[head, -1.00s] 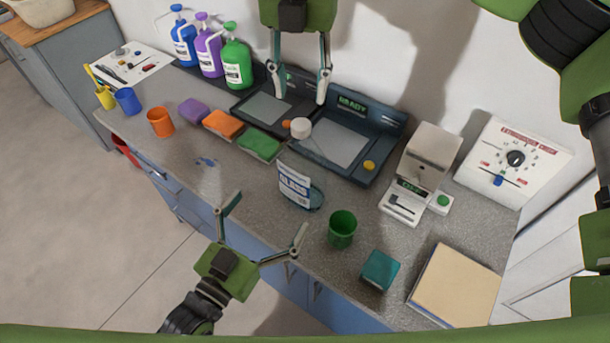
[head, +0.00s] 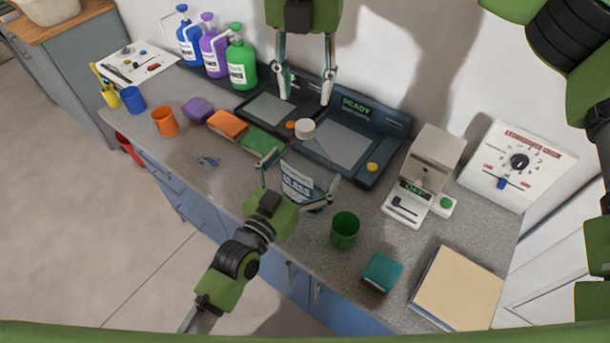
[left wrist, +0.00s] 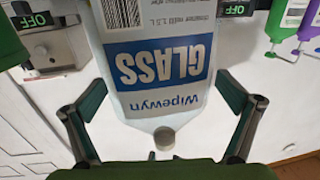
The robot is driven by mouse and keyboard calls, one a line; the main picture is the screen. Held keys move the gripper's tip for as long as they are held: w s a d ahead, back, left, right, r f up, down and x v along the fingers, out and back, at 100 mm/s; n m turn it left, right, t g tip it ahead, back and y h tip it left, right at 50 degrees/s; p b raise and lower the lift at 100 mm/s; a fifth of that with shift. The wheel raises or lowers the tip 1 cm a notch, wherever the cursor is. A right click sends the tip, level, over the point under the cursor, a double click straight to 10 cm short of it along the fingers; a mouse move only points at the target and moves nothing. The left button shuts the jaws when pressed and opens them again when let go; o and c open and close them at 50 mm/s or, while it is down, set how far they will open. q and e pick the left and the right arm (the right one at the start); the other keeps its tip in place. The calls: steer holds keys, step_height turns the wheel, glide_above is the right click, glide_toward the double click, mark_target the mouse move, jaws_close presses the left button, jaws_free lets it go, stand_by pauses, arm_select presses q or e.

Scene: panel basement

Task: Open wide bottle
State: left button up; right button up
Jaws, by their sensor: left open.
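The wide bottle (head: 298,183) stands on the grey counter. It is pale and translucent with a white and blue label reading GLASS. In the left wrist view the bottle (left wrist: 158,25) appears upside down, with its grey cap (left wrist: 165,138) low in the picture. My right gripper (head: 305,98) hangs open and empty near the back wall.
A green cup (head: 344,231) and a teal box (head: 381,272) stand right of the bottle. Sponges (head: 228,124) lie to the left. The counter at front left is mostly clear.

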mark_target(306, 125)
arm_select(q)
steer(key=c, duration=2.2)
arm_select(e)
steer(key=m, duration=0.3)
steer(key=shift+m, duration=0.3)
steer(key=m, duration=0.3)
steer(key=shift+m, duration=0.4)
steer(key=m, duration=0.5)
steer(key=shift+m, duration=0.4)
steer(key=shift+f, duration=0.6)
step_height(306, 125, down, 7)
steer(key=shift+r, duration=0.1)
